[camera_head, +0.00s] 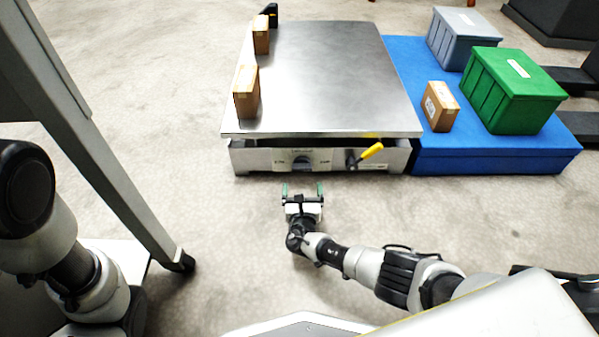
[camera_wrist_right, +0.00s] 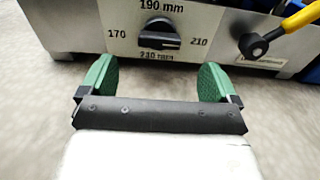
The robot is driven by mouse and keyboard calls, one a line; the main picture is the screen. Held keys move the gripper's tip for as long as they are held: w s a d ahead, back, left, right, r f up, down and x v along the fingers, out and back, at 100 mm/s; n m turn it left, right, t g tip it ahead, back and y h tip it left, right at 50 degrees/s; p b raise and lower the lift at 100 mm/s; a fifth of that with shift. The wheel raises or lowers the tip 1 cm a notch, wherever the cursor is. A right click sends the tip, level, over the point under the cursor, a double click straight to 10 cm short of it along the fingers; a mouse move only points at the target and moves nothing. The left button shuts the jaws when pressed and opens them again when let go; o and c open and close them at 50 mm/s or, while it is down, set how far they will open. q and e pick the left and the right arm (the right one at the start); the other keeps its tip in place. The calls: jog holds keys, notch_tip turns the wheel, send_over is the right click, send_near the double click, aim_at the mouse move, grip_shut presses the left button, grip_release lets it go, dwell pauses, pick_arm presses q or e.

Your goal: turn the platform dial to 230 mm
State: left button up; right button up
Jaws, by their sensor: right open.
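The platform dial (camera_wrist_right: 158,38) is a black knob on the grey front panel of the metal lift platform (camera_head: 325,70). In the right wrist view its labels read 190 mm above, 170 left and 210 right; the lower label is blurred, perhaps 230 mm. The knob's bar lies roughly sideways, with a pale mark towards its right end, on the 210 side. My right gripper (camera_head: 302,188), with green fingers, is open and empty in front of the panel; its fingers (camera_wrist_right: 158,82) are apart on either side below the dial, not touching it. My left gripper is out of view.
A yellow-handled lever (camera_head: 371,151) sticks out right of the dial. Two cardboard boxes (camera_head: 246,92) stand on the platform's left edge. A blue platform (camera_head: 480,150) on the right holds a green crate (camera_head: 515,95), a grey crate (camera_head: 465,35) and a small box (camera_head: 440,106). The floor before the panel is clear.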

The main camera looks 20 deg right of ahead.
aim_at(302, 170)
jog(key=b+x, duration=0.3)
jog(key=x, duration=0.1)
jog(key=b+x, duration=0.3)
jog(key=x, duration=0.1)
jog(key=shift+w+d+f, duration=0.1)
jog(key=shift+w+f, duration=0.15)
jog(key=shift+w+d+r, duration=0.1)
jog(key=shift+w+r, duration=0.05)
jog(key=shift+w, duration=0.2)
jog(key=c, duration=0.9)
